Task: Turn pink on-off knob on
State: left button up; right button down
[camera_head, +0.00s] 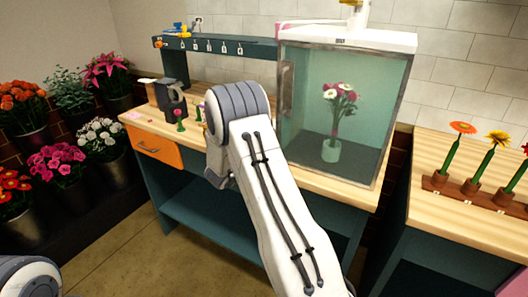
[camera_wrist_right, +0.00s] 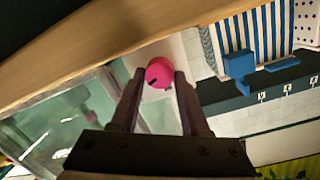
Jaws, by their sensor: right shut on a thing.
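The pink knob (camera_wrist_right: 159,72) is round, with a dark mark on its face, and sits against a pale surface in the right wrist view. My right gripper (camera_wrist_right: 160,78) has one finger on each side of it and is shut on it. In the head view my right arm hides the knob and the right gripper. My left gripper is out of view; only a piece of my left arm shows at the lower left.
A glass cabinet (camera_head: 398,110) with a vase of flowers (camera_head: 331,150) inside stands right of my arm. A dark grey holder (camera_head: 171,98) stands on the wooden counter. A flower rack (camera_head: 470,196) is at right.

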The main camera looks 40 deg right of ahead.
jog(key=shift+s+m+t+b, duration=0.1)
jog(key=shift+m+t+b, duration=0.2)
jog(key=shift+m+b, duration=1.45)
jog(key=shift+c, duration=2)
grip_release()
jog(key=v, duration=1)
jog(key=shift+a+b, duration=0.25)
jog(key=shift+b, duration=0.2)
jog(key=shift+r, duration=0.1)
